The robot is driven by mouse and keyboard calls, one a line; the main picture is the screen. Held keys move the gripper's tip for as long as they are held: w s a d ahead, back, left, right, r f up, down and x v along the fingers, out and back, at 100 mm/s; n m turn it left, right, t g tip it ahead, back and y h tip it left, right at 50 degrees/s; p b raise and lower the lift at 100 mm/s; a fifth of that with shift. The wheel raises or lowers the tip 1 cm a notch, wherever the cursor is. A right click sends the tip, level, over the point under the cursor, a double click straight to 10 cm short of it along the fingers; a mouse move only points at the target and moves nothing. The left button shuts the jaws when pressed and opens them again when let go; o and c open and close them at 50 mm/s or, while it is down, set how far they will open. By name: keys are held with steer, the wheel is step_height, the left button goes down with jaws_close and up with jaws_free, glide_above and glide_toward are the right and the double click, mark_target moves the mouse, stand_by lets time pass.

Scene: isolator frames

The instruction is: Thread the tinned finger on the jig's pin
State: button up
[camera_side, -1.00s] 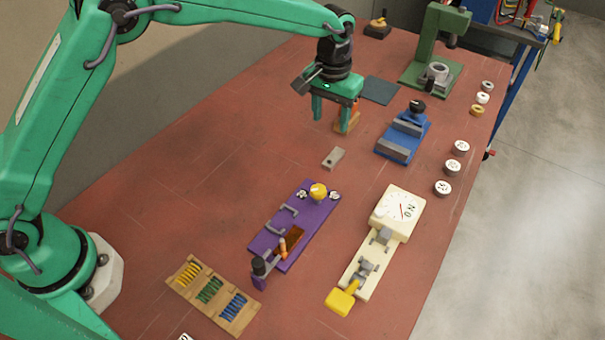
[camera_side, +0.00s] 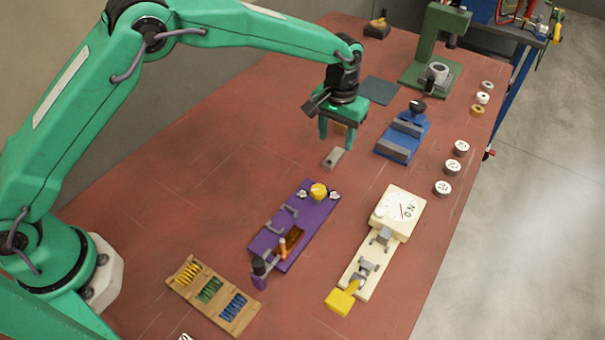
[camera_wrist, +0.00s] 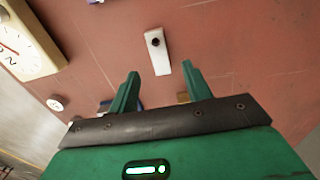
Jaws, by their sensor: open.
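The tinned finger appears to be the small grey flat bar (camera_side: 334,159) with a dark hole, lying on the red bench. In the wrist view the bar (camera_wrist: 160,61) lies lengthwise ahead of my gripper, its hole towards the far end. The purple plate (camera_side: 311,215), which I take for the jig, lies nearer the front, with a copper-coloured upright pin (camera_side: 282,246) and a dark-knobbed clamp beside it. My gripper (camera_side: 336,140) is open and empty above and just behind the bar. In the wrist view its fingertips (camera_wrist: 160,70) stand apart, either side of the bar's near end.
A cream dial gauge fixture (camera_side: 397,212) stands right of the purple plate. A blue vise (camera_side: 404,137) is right of my gripper. A wooden spring rack (camera_side: 212,294) lies at the front. White round pieces (camera_side: 452,166) line the right edge. Bench left of the bar is clear.

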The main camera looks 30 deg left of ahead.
mark_target(334, 156)
steer(key=shift+s+f, duration=0.1)
steer(key=shift+f, duration=2.5)
jaws_close()
steer(key=shift+d+r, duration=0.1)
steer(key=shift+r, duration=0.65)
steer(key=r, duration=0.3)
steer(key=shift+s+d+r, duration=0.1)
steer(key=shift+s+d, duration=0.1)
steer(key=shift+s, duration=0.1)
steer(key=s+d+r, duration=0.6)
steer(key=s, duration=0.3)
steer(key=shift+r, duration=0.15)
steer(key=shift+d, duration=0.1)
